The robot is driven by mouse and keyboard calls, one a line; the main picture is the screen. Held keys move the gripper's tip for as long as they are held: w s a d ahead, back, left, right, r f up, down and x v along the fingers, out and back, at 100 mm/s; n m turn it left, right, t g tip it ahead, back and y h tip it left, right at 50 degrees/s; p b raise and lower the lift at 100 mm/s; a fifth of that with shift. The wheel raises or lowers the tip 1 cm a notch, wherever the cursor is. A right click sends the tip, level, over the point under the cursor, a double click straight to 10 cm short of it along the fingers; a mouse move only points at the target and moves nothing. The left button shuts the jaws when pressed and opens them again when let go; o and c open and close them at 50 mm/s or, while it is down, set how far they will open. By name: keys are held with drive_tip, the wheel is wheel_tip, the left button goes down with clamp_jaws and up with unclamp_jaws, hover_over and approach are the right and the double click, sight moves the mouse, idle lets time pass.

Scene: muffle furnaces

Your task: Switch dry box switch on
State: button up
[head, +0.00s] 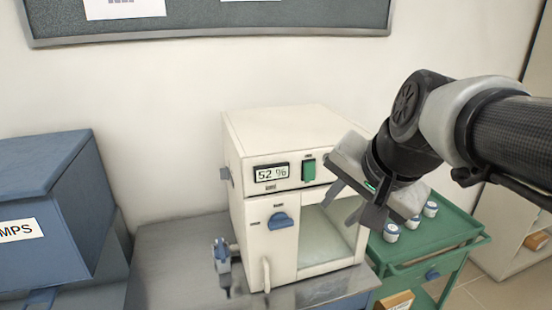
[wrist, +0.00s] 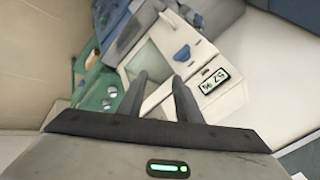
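The dry box (head: 290,130) is a cream cabinet with a display (head: 271,172) reading "52 %". Right of the display is a green rocker switch (head: 308,170); its on or off position is too small to tell. Below is a blue knob (head: 281,220), beside a window. My gripper (head: 343,208) is in front of the box's right side, right of and lower than the switch. Its fingers are apart and hold nothing. In the wrist view the fingers (wrist: 158,76) point at the box front, with the display (wrist: 214,82) to their right. I cannot make out the switch there.
The box stands on a grey bench (head: 170,270). A blue cabinet (head: 45,205) marked "MPS" is at left. A blue clamp-like item (head: 222,262) is at the box's front left. A green cart (head: 440,238) with blue-lidded jars (head: 390,232) is at right.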

sight(310, 172)
drive_tip(key=w+r+m, duration=0.1)
drive_tip(key=w+m, duration=0.1)
drive_tip(key=w, duration=0.1)
drive_tip(key=w+d+m+t, duration=0.1)
drive_tip(key=w+m, duration=0.1)
drive_tip(key=w, duration=0.1)
drive_tip(key=w+r+m+b, duration=0.1)
drive_tip(key=w+m, duration=0.2)
drive_tip(key=shift+d+r+t+y, duration=0.3)
drive_tip(key=shift+d+y, duration=0.1)
clamp_jaws()
drive_tip(key=shift+s, duration=0.1)
drive_tip(key=w+r+b+x, duration=0.1)
drive_tip(key=b+x, duration=0.2)
drive_tip(key=x, duration=1)
drive_tip(key=shift+w+a+r, duration=0.2)
drive_tip(key=shift+w+a, duration=0.1)
drive_tip(key=shift+w, duration=0.1)
drive_tip(key=shift+b, duration=0.3)
